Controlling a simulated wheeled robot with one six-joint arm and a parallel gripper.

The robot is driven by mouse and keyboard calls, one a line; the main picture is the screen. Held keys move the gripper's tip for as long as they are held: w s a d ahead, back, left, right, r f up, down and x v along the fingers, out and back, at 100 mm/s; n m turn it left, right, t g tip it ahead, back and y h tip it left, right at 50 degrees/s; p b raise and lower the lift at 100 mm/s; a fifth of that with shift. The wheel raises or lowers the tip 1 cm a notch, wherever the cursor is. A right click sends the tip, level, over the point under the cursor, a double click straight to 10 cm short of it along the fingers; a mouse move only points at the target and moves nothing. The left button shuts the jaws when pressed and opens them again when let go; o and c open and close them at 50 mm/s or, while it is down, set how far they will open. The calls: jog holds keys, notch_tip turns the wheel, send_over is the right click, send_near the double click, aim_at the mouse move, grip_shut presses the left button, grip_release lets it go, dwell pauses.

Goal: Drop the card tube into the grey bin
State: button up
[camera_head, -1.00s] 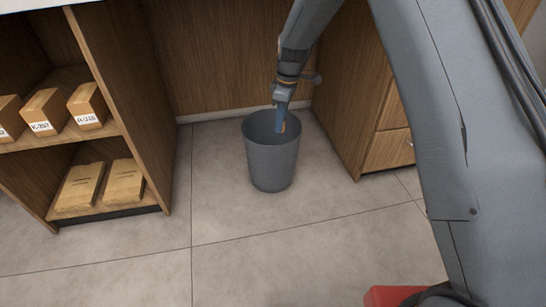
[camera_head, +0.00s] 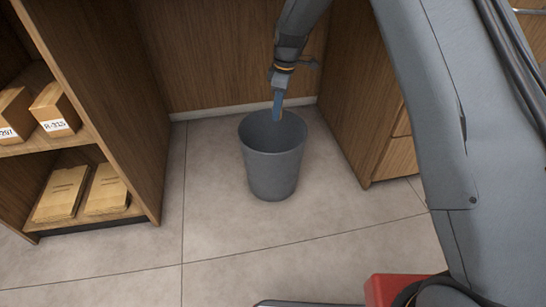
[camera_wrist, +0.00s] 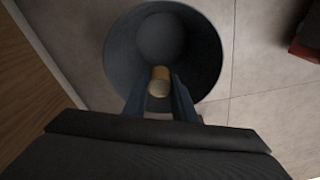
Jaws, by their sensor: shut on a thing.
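The grey bin (camera_head: 272,170) stands upright on the floor between the counters, its round mouth facing up. My gripper (camera_head: 278,116) points down at the back part of the bin's mouth in the head view. In the wrist view, my gripper (camera_wrist: 158,92) is shut on the card tube (camera_wrist: 159,76), a short brown cylinder with a pale round end. The tube shows against the bin's dark inside (camera_wrist: 205,55), near the rim. In the head view the tube is mostly hidden by the fingers. I see nothing lying in the bin.
An open wooden shelf unit (camera_head: 125,150) with small labelled boxes (camera_head: 55,110) and flat brown packets (camera_head: 106,190) stands at the left. Wooden drawers (camera_head: 398,158) stand at the right, a wood panel (camera_head: 220,60) behind. The tiled floor (camera_head: 230,235) before the bin is clear.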

notch_tip(320, 180, down, 6)
jog(key=b, duration=0.4)
jog(key=o, duration=1.1)
jog(key=shift+r, duration=0.1)
